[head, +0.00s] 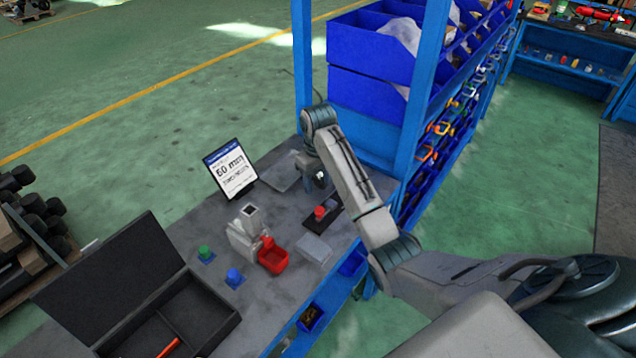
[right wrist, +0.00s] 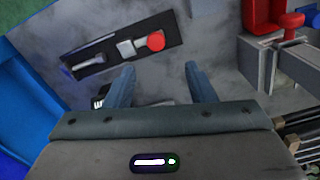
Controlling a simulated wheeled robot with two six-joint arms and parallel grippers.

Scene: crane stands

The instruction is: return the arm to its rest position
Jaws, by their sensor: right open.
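My right arm (head: 355,190) reaches from the lower right out over the grey workbench (head: 190,230). Its gripper (head: 318,178) hangs over the far part of the bench, and the wrist hides part of it in the head view. In the right wrist view the two fingers (right wrist: 160,75) are apart with nothing held between them. A black tray (right wrist: 112,62) with a grey block, a red round cap (right wrist: 156,41) and a slim metal piece lies just ahead of the fingers. My left gripper is not in view.
A blue post (head: 415,110) and blue bins (head: 370,50) stand close beside my right arm. Green floor is clear beyond.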

